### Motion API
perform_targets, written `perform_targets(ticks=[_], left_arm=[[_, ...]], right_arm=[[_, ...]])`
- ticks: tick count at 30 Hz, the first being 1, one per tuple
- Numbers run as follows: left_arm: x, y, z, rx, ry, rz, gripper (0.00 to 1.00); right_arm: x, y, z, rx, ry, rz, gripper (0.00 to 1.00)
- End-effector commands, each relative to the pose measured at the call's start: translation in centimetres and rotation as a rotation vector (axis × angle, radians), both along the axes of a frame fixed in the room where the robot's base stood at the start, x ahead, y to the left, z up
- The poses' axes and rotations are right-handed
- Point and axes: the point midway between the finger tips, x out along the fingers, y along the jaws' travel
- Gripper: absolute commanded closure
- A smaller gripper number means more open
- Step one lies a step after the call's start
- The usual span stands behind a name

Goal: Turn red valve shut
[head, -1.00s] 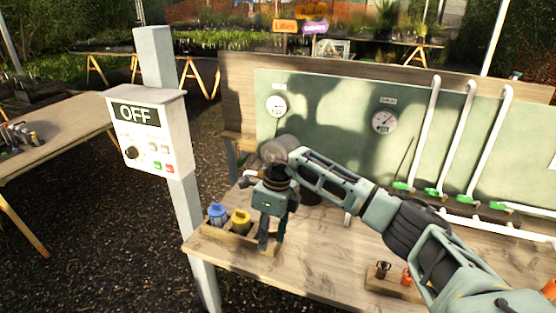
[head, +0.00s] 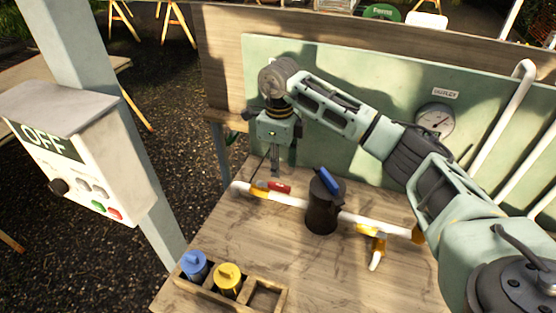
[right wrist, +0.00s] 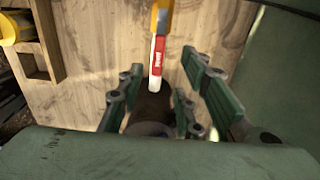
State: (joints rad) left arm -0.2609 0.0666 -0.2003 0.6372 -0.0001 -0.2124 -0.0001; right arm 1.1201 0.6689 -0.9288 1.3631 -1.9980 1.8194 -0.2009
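The red valve handle (head: 279,187) sits on a yellow fitting (head: 259,190) near the left end of the white pipe (head: 291,200). The handle looks roughly in line with the pipe. My right gripper (head: 277,168) points down just above and behind the handle, apart from it as far as I can tell. In the right wrist view the red handle (right wrist: 157,62) with a white tip reaches between the spread fingers of the gripper (right wrist: 165,88). The fingers are open and hold nothing. My left gripper is not in view.
A wooden tray (head: 252,304) holds a blue and a yellow cartridge in front. A green panel with a gauge (head: 435,120) rises behind. The OFF box (head: 85,150) stands left.

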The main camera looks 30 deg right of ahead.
Motion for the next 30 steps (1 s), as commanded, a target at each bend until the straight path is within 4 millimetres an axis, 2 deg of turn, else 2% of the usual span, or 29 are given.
perform_targets(ticks=[6, 10, 14, 18, 23, 28, 30], left_arm=[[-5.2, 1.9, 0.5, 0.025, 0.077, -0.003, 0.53], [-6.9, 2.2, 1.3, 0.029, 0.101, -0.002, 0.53], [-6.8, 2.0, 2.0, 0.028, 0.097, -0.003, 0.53], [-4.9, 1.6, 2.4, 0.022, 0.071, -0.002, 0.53], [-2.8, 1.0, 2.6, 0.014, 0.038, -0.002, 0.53], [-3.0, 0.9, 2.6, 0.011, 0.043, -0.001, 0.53], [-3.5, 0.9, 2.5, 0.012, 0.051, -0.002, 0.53]], right_arm=[[-0.1, 0.1, -1.6, 0.001, 0.005, 0.000, 0.67], [-0.1, 0.1, -3.6, 0.001, 0.005, 0.000, 0.67], [-0.1, 0.2, -5.7, 0.002, 0.004, 0.001, 0.67], [-0.1, 0.1, -7.2, 0.001, 0.002, 0.001, 0.67], [0.0, 0.1, -7.8, 0.001, 0.000, 0.001, 0.67], [0.0, 0.1, -7.8, 0.001, -0.001, 0.001, 0.67], [0.0, 0.1, -7.8, 0.001, -0.001, 0.001, 0.72]])
